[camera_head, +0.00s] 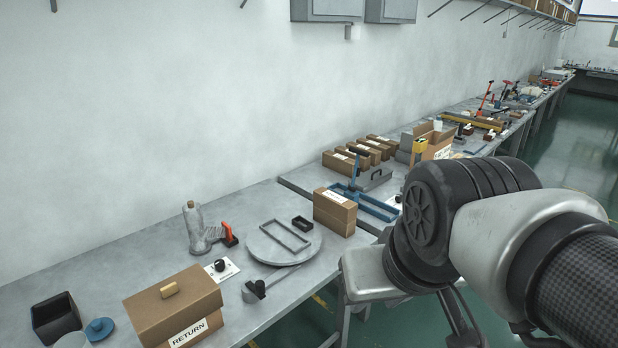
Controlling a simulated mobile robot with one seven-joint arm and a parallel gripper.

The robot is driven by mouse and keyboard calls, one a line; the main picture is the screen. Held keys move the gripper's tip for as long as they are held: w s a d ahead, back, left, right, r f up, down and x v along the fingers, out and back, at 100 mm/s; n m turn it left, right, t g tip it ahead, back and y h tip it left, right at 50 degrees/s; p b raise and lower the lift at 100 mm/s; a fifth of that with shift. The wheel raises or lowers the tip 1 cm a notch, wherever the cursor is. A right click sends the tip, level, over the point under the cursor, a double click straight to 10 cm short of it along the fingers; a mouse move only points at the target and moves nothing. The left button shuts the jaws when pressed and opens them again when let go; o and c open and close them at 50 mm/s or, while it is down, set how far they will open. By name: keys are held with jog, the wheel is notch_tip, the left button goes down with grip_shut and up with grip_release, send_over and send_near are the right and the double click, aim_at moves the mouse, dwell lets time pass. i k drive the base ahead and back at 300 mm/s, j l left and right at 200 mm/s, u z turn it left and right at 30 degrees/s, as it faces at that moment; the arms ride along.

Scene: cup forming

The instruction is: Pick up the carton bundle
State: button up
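A bundle of brown cartons (335,213) stands at the right end of the near grey workbench. It looks like two cartons stacked one on the other, with a white label on the upper one. It is upright and nothing is seen touching it from above. My arm fills the right side of the view, with its dark joint to the right of the bundle and apart from it in the picture. My gripper cannot be made out; the arm's end is hidden or out of view.
A round grey plate (284,243) with a rectangular frame lies left of the bundle. A blue fixture (362,205) stands behind it, with a row of brown cartons (347,162) farther back. A RETURN box (175,305), a bottle (195,228) and a black bin (56,318) are on the near bench.

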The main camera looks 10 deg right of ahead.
aim_at(338, 214)
jog(key=z, duration=0.25)
jog(key=i+l+u, duration=0.3)
jog(key=i+l, duration=0.25)
jog(key=i+l+u, duration=0.15)
jog(key=i+l, duration=0.2)
jog(key=i+l+u, duration=0.15)
jog(key=i+l, duration=0.2)
jog(key=i+l+u, duration=0.15)
jog(key=l, duration=0.3)
jog(key=i+l+u, duration=0.15)
jog(key=i+l, duration=0.2)
jog(key=i+l+u, duration=0.15)
jog(key=l, duration=0.35)
